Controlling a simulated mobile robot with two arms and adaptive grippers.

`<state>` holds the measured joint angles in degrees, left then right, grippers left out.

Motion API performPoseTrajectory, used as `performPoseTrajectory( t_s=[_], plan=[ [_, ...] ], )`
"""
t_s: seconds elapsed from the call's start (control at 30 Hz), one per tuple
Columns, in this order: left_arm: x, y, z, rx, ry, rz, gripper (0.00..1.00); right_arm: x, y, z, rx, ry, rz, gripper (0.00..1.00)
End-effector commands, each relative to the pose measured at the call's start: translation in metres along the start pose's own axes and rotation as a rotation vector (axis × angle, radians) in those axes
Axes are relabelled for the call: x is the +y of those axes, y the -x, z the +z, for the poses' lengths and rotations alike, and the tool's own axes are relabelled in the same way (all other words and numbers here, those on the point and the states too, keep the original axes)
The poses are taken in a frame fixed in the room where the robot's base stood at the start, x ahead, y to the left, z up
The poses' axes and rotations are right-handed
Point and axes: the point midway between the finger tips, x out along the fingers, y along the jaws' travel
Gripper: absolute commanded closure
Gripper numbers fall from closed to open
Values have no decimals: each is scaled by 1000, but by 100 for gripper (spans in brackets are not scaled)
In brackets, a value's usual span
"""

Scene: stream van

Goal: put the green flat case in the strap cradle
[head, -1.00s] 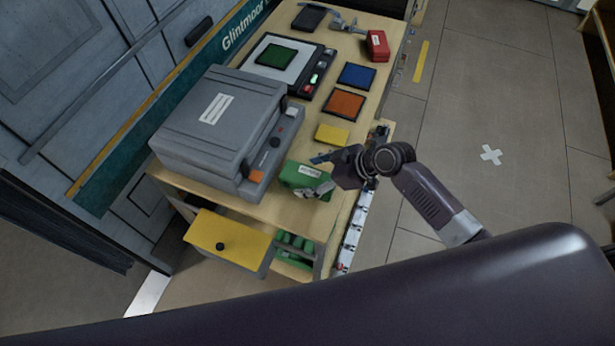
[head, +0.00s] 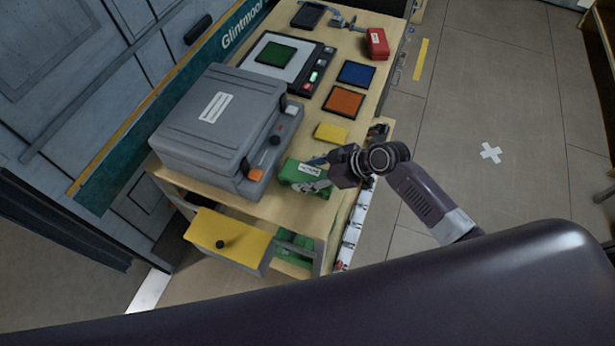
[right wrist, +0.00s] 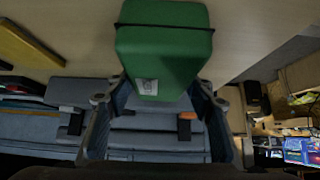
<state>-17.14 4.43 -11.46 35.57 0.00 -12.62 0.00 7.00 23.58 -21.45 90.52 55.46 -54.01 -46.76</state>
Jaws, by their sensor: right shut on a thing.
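The green flat case (head: 298,174), with a white label, is at the bench's near end, right of the big grey case. My right gripper (head: 322,176) is shut on it. In the right wrist view the case (right wrist: 165,55) sits between the two fingers of my right gripper (right wrist: 160,99), with a thin dark band across it. I cannot tell whether it touches the bench top. I cannot make out the strap cradle for sure. My left gripper is not in view.
The grey case (head: 215,125) stands close on the left. A yellow block (head: 332,133), an orange pad (head: 344,101), a blue pad (head: 356,74) and a red box (head: 377,43) lie farther back. A yellow-fronted drawer (head: 228,240) sticks out below.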

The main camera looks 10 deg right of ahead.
Motion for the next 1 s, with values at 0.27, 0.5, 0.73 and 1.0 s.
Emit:
performPoseTrajectory(
  t_s=[0.27, 0.5, 0.73, 1.0],
  plan=[
    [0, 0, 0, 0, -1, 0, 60, 1, 3, -4, 3, 2, 1, 92],
    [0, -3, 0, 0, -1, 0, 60, 1, 22, -23, 5, 6, 4, 92],
    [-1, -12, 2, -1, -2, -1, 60, 2, 68, -69, 7, 10, 6, 92],
    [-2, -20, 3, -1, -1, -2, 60, 1, 117, -118, 5, 7, 4, 92]
  ],
)
